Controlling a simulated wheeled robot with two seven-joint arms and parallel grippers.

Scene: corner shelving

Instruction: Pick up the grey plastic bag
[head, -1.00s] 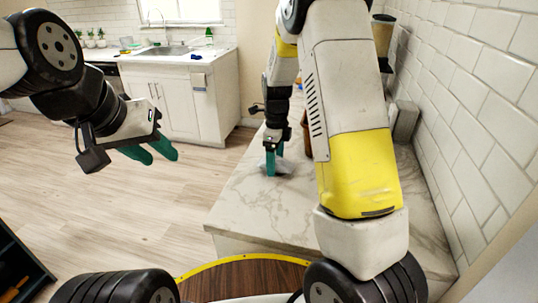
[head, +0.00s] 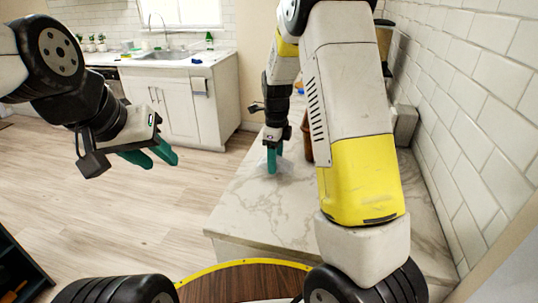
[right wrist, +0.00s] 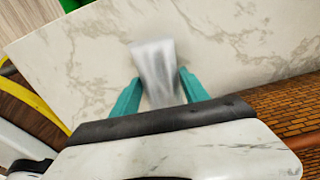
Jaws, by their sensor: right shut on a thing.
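The grey plastic bag (head: 285,166) is a small, pale, partly see-through sheet at the counter's left side in the head view. My right gripper (head: 271,166) points down over the marble counter and is shut on the bag. In the right wrist view the bag (right wrist: 155,65) sticks out from between the teal fingers (right wrist: 157,88), slightly blurred. Whether the bag still touches the counter cannot be told. My left gripper (head: 162,160) hangs over the floor at the left, its fingers apart and empty.
The marble counter (head: 250,218) is bare in front of the bag. A brown object (head: 307,140) stands behind it, partly hidden by my right arm. A tiled wall (head: 490,130) borders the right. A sink cabinet (head: 175,100) stands across open floor.

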